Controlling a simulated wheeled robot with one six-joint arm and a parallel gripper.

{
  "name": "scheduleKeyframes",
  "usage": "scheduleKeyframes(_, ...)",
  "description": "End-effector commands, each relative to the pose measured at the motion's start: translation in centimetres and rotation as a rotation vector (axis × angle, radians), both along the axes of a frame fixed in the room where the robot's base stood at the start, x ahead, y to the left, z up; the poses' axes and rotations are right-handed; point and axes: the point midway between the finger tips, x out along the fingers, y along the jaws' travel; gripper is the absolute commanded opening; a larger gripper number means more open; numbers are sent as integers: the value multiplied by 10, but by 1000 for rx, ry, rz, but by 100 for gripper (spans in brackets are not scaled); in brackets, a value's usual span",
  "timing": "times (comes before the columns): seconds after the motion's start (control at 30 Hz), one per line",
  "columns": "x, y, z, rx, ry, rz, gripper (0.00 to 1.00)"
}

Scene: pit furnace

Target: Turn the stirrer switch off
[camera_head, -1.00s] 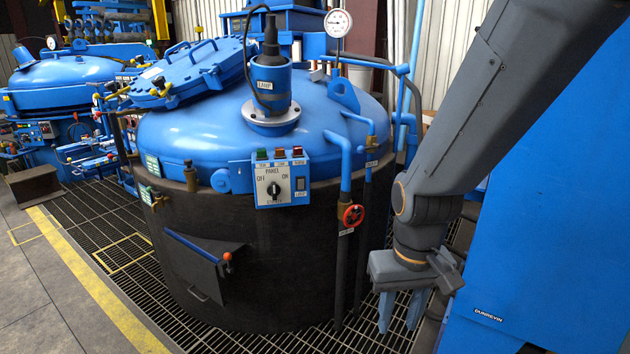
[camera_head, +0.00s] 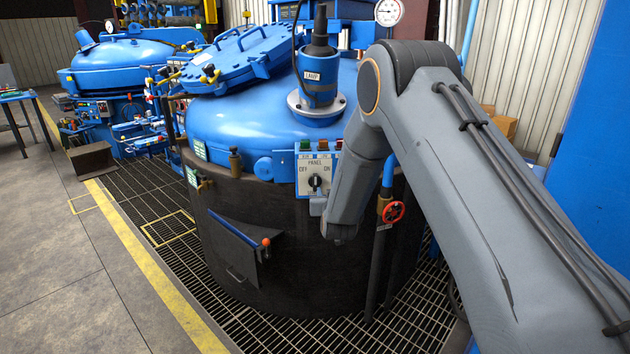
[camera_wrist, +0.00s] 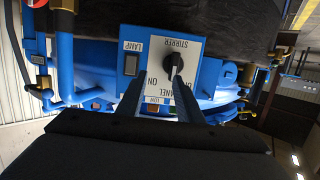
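The stirrer switch is a black rotary knob (camera_head: 315,182) on a pale panel (camera_head: 302,176) marked OFF on the left and ON on the right, on the front of the blue-topped furnace. In the wrist view the panel appears upside down, with the knob (camera_wrist: 173,64) just right of its middle. I cannot tell surely which mark the knob points to. My gripper (camera_wrist: 162,90) is open and empty. Its two dark fingers reach toward the panel with the knob beyond their tips, apparently apart from it. In the head view my arm hides the panel's right side.
Above the panel are small coloured buttons (camera_head: 323,145). A lamp switch (camera_wrist: 131,64) sits beside the knob. A red valve wheel (camera_head: 393,212) and pipes stand right of the panel. A handled hatch (camera_head: 238,240) juts out below left. Open floor (camera_head: 70,260) lies to the left.

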Motion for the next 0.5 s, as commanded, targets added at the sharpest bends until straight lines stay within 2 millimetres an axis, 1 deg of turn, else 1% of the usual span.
scheduleKeyframes(0.03,4,11,-4,4,-47,2,33)
scheduleKeyframes(0.1,9,22,-5,12,-109,1,33)
scheduleKeyframes(0.2,11,31,-5,19,-172,-1,33)
scheduleKeyframes(0.37,17,37,-4,24,-210,-3,33)
scheduleKeyframes(0.5,32,39,-3,25,-212,-3,33)
